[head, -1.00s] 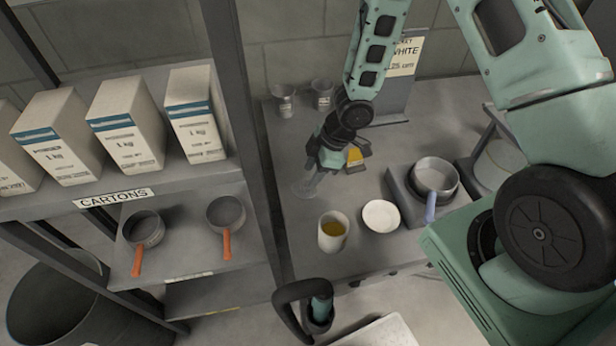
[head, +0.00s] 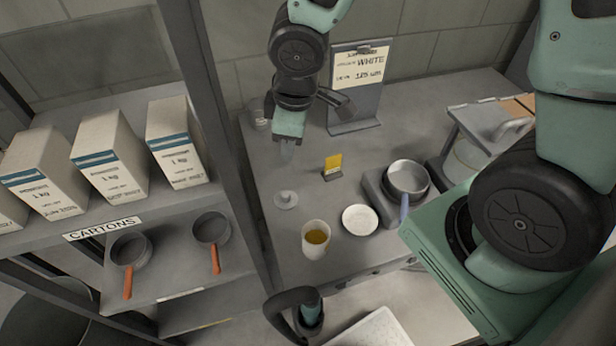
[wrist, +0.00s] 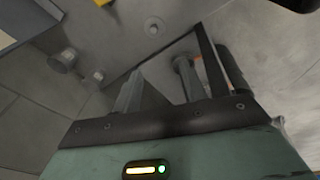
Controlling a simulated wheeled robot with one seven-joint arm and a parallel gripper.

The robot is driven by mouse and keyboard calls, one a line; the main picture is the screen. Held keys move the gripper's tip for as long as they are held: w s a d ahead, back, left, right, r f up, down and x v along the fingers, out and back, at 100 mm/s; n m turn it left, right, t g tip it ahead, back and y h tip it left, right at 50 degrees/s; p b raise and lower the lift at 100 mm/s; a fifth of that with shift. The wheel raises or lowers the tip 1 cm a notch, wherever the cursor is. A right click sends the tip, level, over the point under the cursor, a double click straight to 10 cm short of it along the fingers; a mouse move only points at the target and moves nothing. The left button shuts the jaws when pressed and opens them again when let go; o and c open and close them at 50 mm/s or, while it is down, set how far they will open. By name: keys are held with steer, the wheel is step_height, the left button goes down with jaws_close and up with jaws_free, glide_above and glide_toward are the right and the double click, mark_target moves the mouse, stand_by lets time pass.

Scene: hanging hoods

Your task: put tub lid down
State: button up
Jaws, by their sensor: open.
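The tub lid (head: 286,200) is a grey disc with a small knob. It lies flat, knob up, on the grey counter behind the open tub (head: 316,238), apart from it. The lid also shows in the wrist view (wrist: 154,28), beyond the fingers.
A white plate (head: 360,219) and a pan (head: 407,179) on a burner stand right of the tub. A small yellow card (head: 333,166) and a sign on a stand (head: 356,90) are behind. A grey cup (head: 260,113) is at the back left. Shelves with cartons (head: 110,157) flank the left.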

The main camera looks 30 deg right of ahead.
steer(key=s+a+r+m+g, duration=0.1)
steer(key=s+r, duration=0.3)
steer(key=s, duration=0.4)
steer(key=s+a+r+m+g, duration=0.1)
steer(key=s+a+r, duration=0.3)
steer(key=s, duration=0.4)
steer(key=shift+s+a+r+m, duration=0.2)
steer(key=shift+s+m, duration=0.1)
steer(key=shift+m, duration=0.2)
steer(key=shift+f, duration=0.15)
step_height(320, 180, down, 4)
steer(key=b, duration=0.4)
steer(key=shift+w, duration=0.1)
